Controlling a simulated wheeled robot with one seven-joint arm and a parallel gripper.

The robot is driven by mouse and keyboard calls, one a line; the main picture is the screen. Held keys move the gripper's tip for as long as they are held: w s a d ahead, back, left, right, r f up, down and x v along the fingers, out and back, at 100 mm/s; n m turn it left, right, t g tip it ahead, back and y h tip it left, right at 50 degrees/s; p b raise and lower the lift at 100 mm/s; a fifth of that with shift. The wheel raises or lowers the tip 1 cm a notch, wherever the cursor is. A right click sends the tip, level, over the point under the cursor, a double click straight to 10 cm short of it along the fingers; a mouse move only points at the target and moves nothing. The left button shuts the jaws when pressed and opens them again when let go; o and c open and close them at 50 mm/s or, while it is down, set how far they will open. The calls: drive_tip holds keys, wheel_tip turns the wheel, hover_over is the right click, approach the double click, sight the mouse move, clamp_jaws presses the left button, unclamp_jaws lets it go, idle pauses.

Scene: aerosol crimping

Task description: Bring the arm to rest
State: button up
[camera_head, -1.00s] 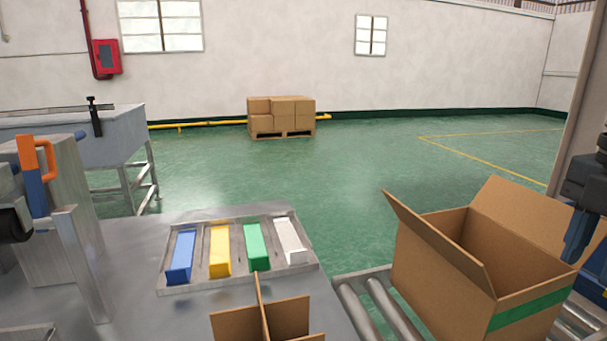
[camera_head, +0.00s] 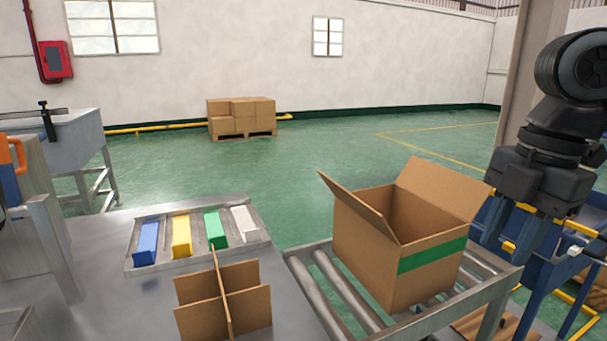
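My gripper (camera_head: 514,232) hangs at the right of the head view, below the black wrist of my arm. Its two dark fingers point down with a gap between them, and I see nothing held. It is to the right of an open cardboard box (camera_head: 370,238) with a green band, apart from it in the picture. Part of my arm above the wrist is cut off by the frame edge.
The box stands on a roller conveyor (camera_head: 325,290). A steel table (camera_head: 95,290) bears a tray (camera_head: 188,262) of coloured blocks and a cardboard divider (camera_head: 250,310). A blue cart (camera_head: 565,268) with yellow parts stands behind my gripper. Open green floor lies beyond.

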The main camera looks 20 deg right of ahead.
drive_tip(key=w+a+m+t+y+p, duration=0.1)
drive_tip(key=w+a+m+t+y, duration=0.3)
drive_tip(key=a, duration=0.4)
drive_tip(key=w+a+r+m+t+y+p, duration=0.1)
drive_tip(key=w+a+m+t, duration=0.4)
drive_tip(key=a, duration=0.3)
drive_tip(key=w+a+m+t+y+p, duration=0.1)
drive_tip(key=w+a+m+t+y, duration=0.15)
drive_tip(key=a+m+t, duration=0.45)
drive_tip(key=s+f+m+h+p, duration=0.2)
drive_tip(key=s+f+m+h, duration=0.45)
drive_tip(key=s+f, duration=0.6)
drive_tip(key=s+d+n+g+h+p, duration=0.1)
drive_tip(key=s+d+n, duration=0.1)
drive_tip(key=s, duration=1)
drive_tip(key=s+d+f+n+g+h, duration=0.1)
drive_tip(key=s+d, duration=0.3)
drive_tip(key=s, duration=0.7)
drive_tip(key=shift+s+f+n+p, duration=0.2)
drive_tip(key=shift+s+n+p, duration=0.2)
drive_tip(key=shift+n, duration=0.05)
drive_tip(key=shift+d, duration=0.1)
